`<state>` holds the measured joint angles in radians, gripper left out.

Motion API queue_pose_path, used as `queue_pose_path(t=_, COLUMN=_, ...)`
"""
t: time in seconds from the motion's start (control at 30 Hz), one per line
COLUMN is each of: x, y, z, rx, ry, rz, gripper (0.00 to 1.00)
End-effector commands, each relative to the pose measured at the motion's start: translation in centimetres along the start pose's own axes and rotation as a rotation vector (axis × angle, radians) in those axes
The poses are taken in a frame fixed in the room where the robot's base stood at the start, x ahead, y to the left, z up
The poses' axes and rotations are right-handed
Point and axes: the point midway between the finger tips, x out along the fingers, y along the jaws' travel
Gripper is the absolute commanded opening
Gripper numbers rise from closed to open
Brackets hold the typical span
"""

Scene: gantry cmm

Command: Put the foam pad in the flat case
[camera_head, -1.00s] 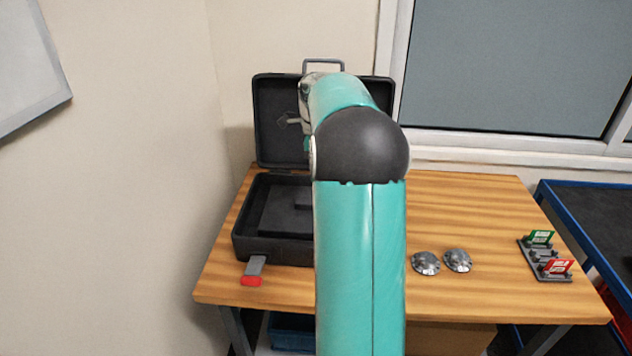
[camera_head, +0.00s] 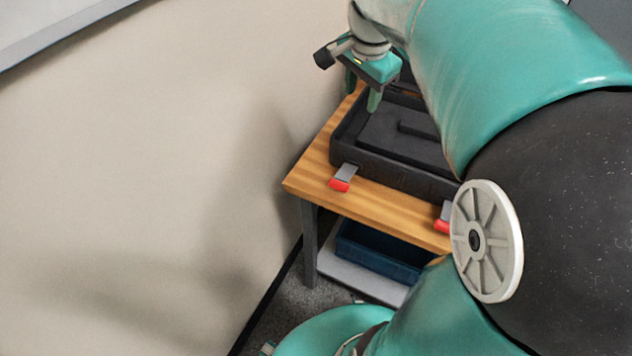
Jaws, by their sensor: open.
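A black open case (camera_head: 392,168), the only case in view, stands on the wooden table; I take it for the flat case. Its right part and most of its lid are hidden behind my arm. Inside lies a dark slab with a raised block (camera_head: 418,131); I cannot tell whether this is lining or a foam pad. No separate foam pad can be made out. My gripper (camera_head: 362,92) points down with its green fingers apart and nothing visible between them. It appears over the case's left back part; its height above it is hard to tell.
Two red-tipped latches, one at the left (camera_head: 340,184) and one by my arm (camera_head: 442,226), stick out at the case's front. The wooden table top (camera_head: 315,180) is bare left of the case. A blue bin (camera_head: 375,255) sits on the shelf below. A wall (camera_head: 150,190) closes the left side.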

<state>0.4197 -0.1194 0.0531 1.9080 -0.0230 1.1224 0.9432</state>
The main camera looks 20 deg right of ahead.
Motion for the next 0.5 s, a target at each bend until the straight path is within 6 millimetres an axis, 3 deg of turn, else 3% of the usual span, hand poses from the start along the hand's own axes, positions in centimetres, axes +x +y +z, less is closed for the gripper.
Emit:
queue_pose_path(t=0.03, x=-0.7, y=0.4, z=1.9, rx=-0.089, ry=0.008, rz=-0.021, gripper=0.45)
queue_pose_path(t=0.2, x=-1.8, y=2.1, z=7.4, rx=-0.404, ry=0.039, rz=-0.088, gripper=0.45)
queue_pose_path(t=0.5, x=-1.7, y=6.8, z=15.8, rx=-0.949, ry=0.115, rz=-0.207, gripper=0.45)
